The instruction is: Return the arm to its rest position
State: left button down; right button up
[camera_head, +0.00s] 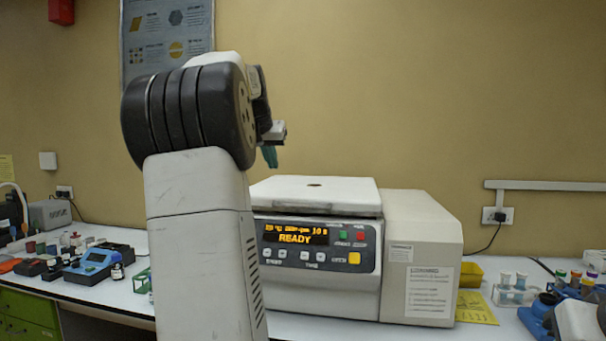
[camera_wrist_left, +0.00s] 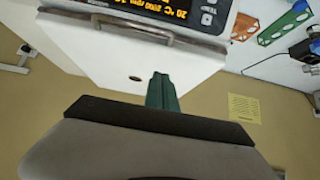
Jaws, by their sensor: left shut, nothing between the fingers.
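My left arm rises through the middle of the head view, and its left gripper (camera_head: 270,157) with teal fingertips hangs in the air above the back left of the centrifuge (camera_head: 415,240). In the left wrist view the fingers of the left gripper (camera_wrist_left: 162,92) are together and hold nothing. The white centrifuge lid (camera_head: 312,190) is down, and the display (camera_head: 295,238) reads READY. The lid (camera_wrist_left: 115,65) also shows in the wrist view, behind the fingers. I cannot make out my right gripper.
On the left of the bench are a blue meter (camera_head: 92,264) and several small bottles. On the right are a rack of tubes (camera_head: 513,292), a yellow sheet (camera_head: 476,308) and a blue-and-white item at the edge. A poster (camera_head: 167,40) hangs on the wall behind the arm.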

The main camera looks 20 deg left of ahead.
pick_arm(q)
jog(key=shift+s+d+r, duration=0.1)
jog(key=shift+s+r, duration=0.3)
jog(key=s+d+f+m+h, duration=0.1)
jog(key=s+d+f+h, duration=0.1)
jog(key=s+d+f, duration=0.6)
jog(key=s+d+f+m+h, duration=0.15)
jog(key=s+d, duration=0.35)
jog(key=d, duration=0.7)
jog(key=s+d+f+g, duration=0.2)
jog(key=s+d+f, duration=0.7)
jog(key=s+f, duration=0.4)
jog(key=shift+s+d+f+m+h, duration=0.25)
jog(key=shift+m+h, duration=0.1)
jog(key=shift+m, duration=0.1)
